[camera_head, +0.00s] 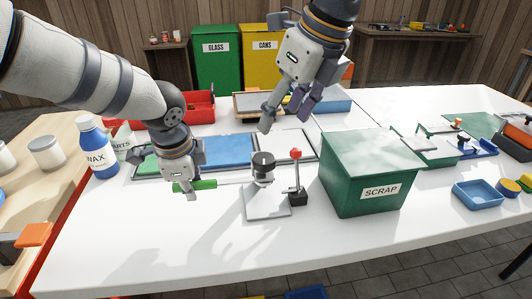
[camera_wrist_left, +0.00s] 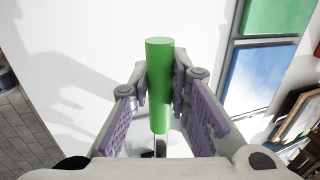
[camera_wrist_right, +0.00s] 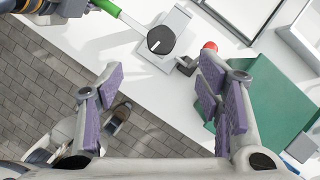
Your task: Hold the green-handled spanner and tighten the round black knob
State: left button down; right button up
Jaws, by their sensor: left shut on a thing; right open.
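My left gripper (camera_head: 187,187) is shut on the green handle of the spanner (camera_head: 205,184). The handle (camera_wrist_left: 160,70) sits between the purple pads in the left wrist view. The spanner's thin metal shaft points right, toward the round black knob (camera_head: 263,160). In the right wrist view the shaft (camera_wrist_right: 130,21) reaches the near side of the knob (camera_wrist_right: 161,40); I cannot tell whether it engages below. The knob has a white mark on top and stands on a grey plate (camera_head: 268,207). My right gripper (camera_head: 283,118) is open and empty, above and behind the knob.
A red-balled lever (camera_head: 295,155) on a black block stands just right of the knob. The green SCRAP bin (camera_head: 365,180) is further right. A tray with blue and green panels (camera_head: 228,150) lies behind. A WAX bottle (camera_head: 95,145) is at left. The front of the white table is clear.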

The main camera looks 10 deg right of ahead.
aim_at(264, 158)
jog(key=x, duration=1.1)
jog(key=shift+w+f, duration=0.15)
jog(key=shift+f, duration=0.25)
jog(key=shift+c, duration=0.6)
jog(key=c, duration=1)
